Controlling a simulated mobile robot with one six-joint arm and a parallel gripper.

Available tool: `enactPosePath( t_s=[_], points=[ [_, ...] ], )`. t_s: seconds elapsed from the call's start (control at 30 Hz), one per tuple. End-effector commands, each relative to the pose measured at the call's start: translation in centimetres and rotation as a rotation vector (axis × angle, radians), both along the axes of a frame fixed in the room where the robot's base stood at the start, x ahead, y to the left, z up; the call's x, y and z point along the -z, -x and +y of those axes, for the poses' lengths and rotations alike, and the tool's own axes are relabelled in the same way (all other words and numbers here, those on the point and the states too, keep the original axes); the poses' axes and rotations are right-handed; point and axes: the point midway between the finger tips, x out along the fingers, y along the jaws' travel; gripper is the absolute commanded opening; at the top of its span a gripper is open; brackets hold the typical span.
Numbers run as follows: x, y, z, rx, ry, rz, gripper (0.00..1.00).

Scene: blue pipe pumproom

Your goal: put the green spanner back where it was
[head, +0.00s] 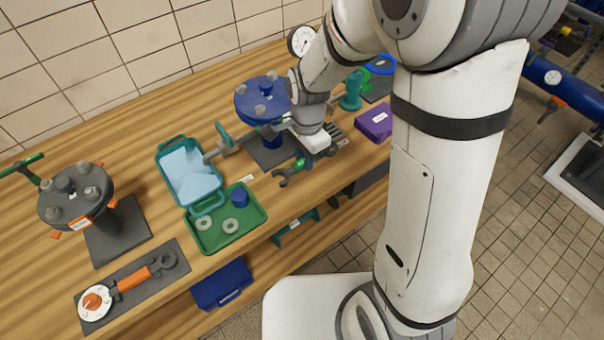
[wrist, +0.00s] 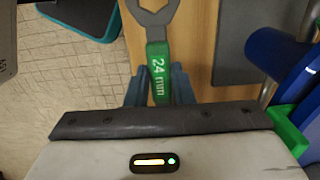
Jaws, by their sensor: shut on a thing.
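The green spanner (wrist: 158,62) shows in the wrist view, with "24 mm" on its green handle and a grey open jaw pointing away from me. My gripper (wrist: 157,90) is shut on the handle, one blue-grey finger on each side. In the head view my gripper (head: 313,155) is over the front part of the wooden bench, and the spanner's open end (head: 284,178) sticks out to its lower left, near the front edge. The far end of the handle is hidden by my gripper. Whether the spanner touches the bench I cannot tell.
A blue flanged valve (head: 262,100) stands behind my gripper on a dark mat (head: 270,155). A green tray (head: 243,237) and a teal basket (head: 164,168) lie to the left. An orange spanner (head: 135,278) lies further left. A purple box (head: 374,122) sits to the right.

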Motion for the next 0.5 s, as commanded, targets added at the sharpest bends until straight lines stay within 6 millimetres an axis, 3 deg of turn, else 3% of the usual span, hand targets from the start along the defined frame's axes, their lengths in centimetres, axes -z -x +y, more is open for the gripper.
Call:
enactPosePath(
  t_s=[0.1,0.5],
  points=[
    [2.5,0.1,0.0,-0.001,0.001,0.003,0.00],
    [7.1,0.0,0.1,-0.003,0.000,0.002,0.00]
  ],
)
